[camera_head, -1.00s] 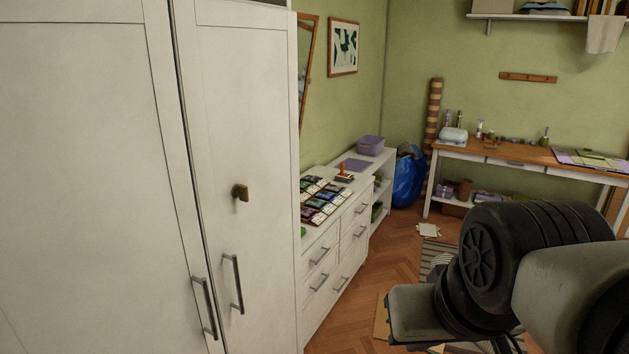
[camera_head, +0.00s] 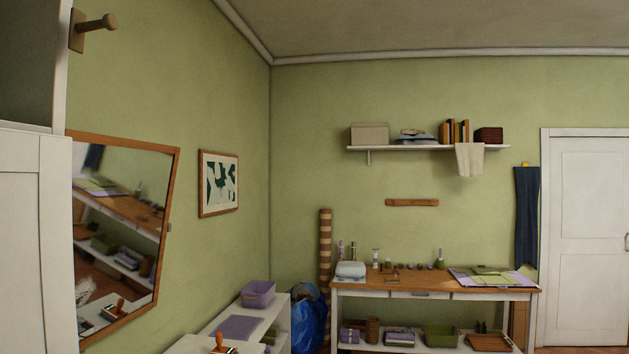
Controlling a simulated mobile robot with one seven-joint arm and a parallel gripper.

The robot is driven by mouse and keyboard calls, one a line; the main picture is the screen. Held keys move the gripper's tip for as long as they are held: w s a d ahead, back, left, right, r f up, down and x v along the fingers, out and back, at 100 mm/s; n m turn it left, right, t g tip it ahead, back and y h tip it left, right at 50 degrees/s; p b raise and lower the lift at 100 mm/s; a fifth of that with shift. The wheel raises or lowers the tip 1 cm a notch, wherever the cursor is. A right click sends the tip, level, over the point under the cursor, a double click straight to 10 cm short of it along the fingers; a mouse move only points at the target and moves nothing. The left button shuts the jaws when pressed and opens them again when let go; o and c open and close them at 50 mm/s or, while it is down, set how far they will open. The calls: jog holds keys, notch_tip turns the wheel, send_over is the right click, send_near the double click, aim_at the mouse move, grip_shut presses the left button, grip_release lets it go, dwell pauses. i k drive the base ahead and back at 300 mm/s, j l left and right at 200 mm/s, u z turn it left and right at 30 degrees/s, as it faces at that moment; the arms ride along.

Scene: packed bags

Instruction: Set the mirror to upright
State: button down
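The mirror (camera_head: 122,225) hangs on the green left wall in a thin wooden frame, just beyond the white wardrobe. It hangs tilted rather than straight, and its left part is hidden behind the wardrobe edge. Its glass reflects the desk and shelves. My gripper is not in view.
A white wardrobe (camera_head: 32,240) stands close at the left. Below the mirror is a low white cabinet (camera_head: 208,328) with a stamp (camera_head: 222,345) and a purple basket (camera_head: 258,293). A framed picture (camera_head: 219,183) hangs beyond. A blue bag (camera_head: 309,320) and a desk (camera_head: 430,287) stand at the back.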

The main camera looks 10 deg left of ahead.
aim_at(123, 187)
jog(key=i+u, duration=0.25)
jog(key=i, duration=0.2)
jog(key=i+l+u, duration=0.2)
jog(key=i, duration=0.3)
jog(key=i+u, duration=0.25)
jog(key=i, duration=0.2)
